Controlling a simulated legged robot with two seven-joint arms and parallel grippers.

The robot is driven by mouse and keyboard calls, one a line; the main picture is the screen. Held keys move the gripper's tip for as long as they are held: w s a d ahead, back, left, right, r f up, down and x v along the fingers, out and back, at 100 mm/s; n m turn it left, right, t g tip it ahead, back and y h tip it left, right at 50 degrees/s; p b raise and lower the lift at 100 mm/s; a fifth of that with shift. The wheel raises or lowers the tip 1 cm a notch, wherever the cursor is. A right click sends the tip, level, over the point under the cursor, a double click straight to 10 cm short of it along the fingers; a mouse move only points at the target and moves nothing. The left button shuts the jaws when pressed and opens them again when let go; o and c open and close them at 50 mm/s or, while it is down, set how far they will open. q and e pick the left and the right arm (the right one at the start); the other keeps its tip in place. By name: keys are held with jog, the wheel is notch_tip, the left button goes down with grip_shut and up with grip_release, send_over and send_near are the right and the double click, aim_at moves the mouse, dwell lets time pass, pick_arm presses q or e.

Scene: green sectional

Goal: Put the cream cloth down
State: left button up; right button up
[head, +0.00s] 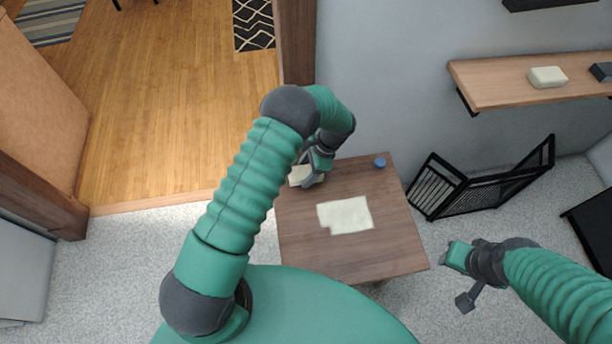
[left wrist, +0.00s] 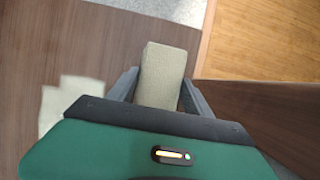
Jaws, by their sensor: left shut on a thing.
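My left gripper (head: 304,180) is over the far left corner of the small brown table (head: 299,248). It is shut on the cream cloth (head: 299,175), which looks like a thick, folded block. In the left wrist view the cloth (left wrist: 161,75) sits between the two dark fingers (left wrist: 158,92). Part of it is hidden by the gripper, and I cannot tell whether it touches the tabletop.
A flat cream piece (head: 345,215) lies mid-table, and a small blue thing (head: 380,162) stands at the far right corner. A black slatted rack (head: 480,190) stands right of the table. A wooden shelf (head: 500,86) on the wall bears a cream block (head: 547,77). The front tabletop is clear.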

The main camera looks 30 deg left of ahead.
pick_arm(q)
jog(key=shift+f, duration=1.4)
jog(key=o, duration=1.2)
jog(key=p+v, duration=0.2)
jog(key=v, duration=1)
jog(key=shift+s+r, duration=0.1)
jog(key=shift+r, duration=0.1)
jog(key=s+r+n+t+h, duration=0.1)
jog(key=s+r+n, duration=0.2)
jog(key=s, duration=0.3)
jog(key=s+r+n+t+h, duration=0.1)
jog(key=s+r+n+t, duration=0.1)
jog(key=s+r+n, duration=0.2)
jog(key=s+r+n+t+h, duration=0.1)
jog(key=s+r+n+t, duration=0.1)
jog(key=s+r, duration=0.3)
jog(key=shift+s+d+r+n+h, duration=0.1)
jog(key=shift+s+d+n+h, duration=0.1)
jog(key=shift+s+n, duration=0.4)
jog(key=shift+s+d+r+n+h, duration=0.1)
jog(key=shift+s+d+n, duration=0.1)
jog(key=shift+s, duration=0.75)
